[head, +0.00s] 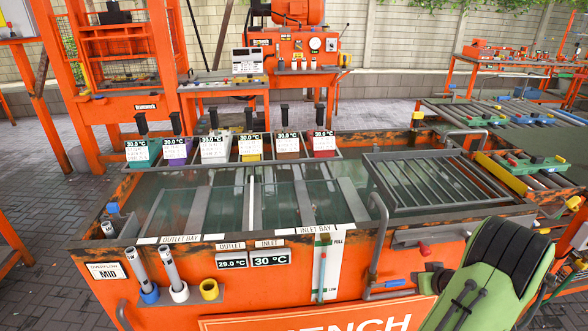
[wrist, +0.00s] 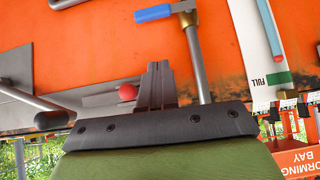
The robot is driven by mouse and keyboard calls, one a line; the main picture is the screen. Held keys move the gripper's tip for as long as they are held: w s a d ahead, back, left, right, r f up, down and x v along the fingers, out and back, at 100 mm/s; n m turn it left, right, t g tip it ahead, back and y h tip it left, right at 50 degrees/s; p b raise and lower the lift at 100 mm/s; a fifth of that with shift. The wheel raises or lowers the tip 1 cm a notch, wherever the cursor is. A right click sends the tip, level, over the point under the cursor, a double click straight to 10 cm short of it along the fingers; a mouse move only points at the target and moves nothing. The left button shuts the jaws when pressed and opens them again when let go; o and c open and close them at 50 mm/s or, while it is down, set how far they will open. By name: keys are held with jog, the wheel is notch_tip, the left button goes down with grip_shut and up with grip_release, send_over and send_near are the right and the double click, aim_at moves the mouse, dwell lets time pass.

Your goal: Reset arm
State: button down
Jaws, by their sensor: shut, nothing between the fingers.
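My gripper (wrist: 157,70) shows in the wrist view with its dark fingers together and nothing between them. It is in front of the orange side of the quench tank, between a red ball knob (wrist: 128,92) and a grey pipe with a blue-handled valve (wrist: 154,13). I cannot tell whether it touches anything. In the head view my green and black arm is at the lower right, in front of the tank (head: 260,308), and my fingers are not visible there.
A metal grate (head: 430,183) lies over the tank's right part. An orange press (head: 125,75) and a machine (head: 293,48) stand behind. Paved floor is open at far left.

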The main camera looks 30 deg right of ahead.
jog(key=w+a+r+n+y+p, duration=0.1)
jog(key=w+a+r+p, duration=0.1)
jog(key=w+a+r, duration=0.35)
jog(key=w+a+r+n+g+y+p, duration=0.1)
jog(key=w+a+r+n+p, duration=0.1)
jog(key=a+r, duration=0.65)
jog(key=w+a+r+n+y+p, duration=0.1)
jog(key=w+a+r+p, duration=0.1)
jog(key=w+a+r, duration=0.35)
jog(key=s+a+r+n+g+p, duration=0.1)
jog(key=s+a+r, duration=0.1)
jog(key=a+r, duration=0.35)
jog(key=s+a+r+p, duration=0.1)
jog(key=s+a+r, duration=0.2)
jog(key=a, duration=0.6)
jog(key=s+a+r+p, duration=0.3)
jog(key=s+a+r, duration=0.1)
jog(key=s+a, duration=0.5)
jog(key=s, duration=0.2)
jog(key=shift+s+r+g+y+p, duration=0.2)
jog(key=shift+s+g+y+p, duration=0.1)
jog(key=shift+s+y+p, duration=0.1)
